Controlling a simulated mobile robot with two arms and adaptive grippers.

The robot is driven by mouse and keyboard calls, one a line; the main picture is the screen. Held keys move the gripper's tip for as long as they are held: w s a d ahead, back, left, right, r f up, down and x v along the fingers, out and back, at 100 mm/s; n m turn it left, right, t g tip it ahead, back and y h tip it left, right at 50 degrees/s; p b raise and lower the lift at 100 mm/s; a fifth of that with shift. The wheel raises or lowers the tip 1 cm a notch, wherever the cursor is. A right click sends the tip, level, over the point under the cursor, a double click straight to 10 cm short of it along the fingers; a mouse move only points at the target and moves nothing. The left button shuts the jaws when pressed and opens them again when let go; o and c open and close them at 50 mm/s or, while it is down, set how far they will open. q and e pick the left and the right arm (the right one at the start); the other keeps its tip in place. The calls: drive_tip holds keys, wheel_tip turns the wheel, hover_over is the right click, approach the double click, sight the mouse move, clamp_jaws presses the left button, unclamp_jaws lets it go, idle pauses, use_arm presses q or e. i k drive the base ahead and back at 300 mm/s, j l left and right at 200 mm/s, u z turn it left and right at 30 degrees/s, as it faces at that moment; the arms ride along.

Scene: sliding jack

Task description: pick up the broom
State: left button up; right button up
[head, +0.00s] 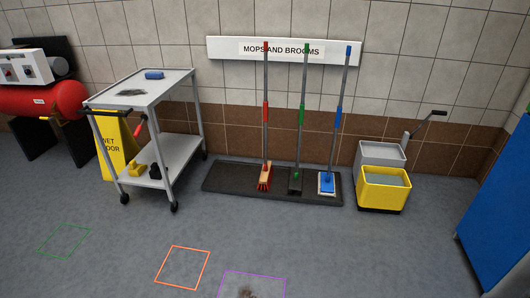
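The broom (264,178) has red bristles, a red grip and a grey pole. It stands upright on a black floor tray (230,181), leaning back to the white "MOPS AND BROOMS" board (225,49) on the wall. To its right stand a green-marked tool (296,182) and a blue mop (327,182), with similar poles. Neither of my grippers shows in the head view.
A grey trolley (145,92) stands left of the tray, with a yellow wet-floor sign (112,145) beside it. A yellow and grey mop bucket (383,190) stands right. A blue cabinet (505,215) is at the right edge. Outlined squares (183,267) mark the open floor in front.

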sight(266, 178)
drive_tip(key=i+j, duration=0.2)
drive_tip(key=i, duration=0.3)
drive_tip(key=i+j+z, duration=0.1)
drive_tip(key=i, duration=0.4)
drive_tip(key=i+j, duration=0.35)
drive_tip(key=i, duration=0.15)
drive_tip(key=i+j+z, duration=0.1)
drive_tip(key=i+j, duration=0.15)
drive_tip(key=i, duration=0.25)
drive_tip(key=i+j, duration=0.25)
drive_tip(key=i, duration=0.25)
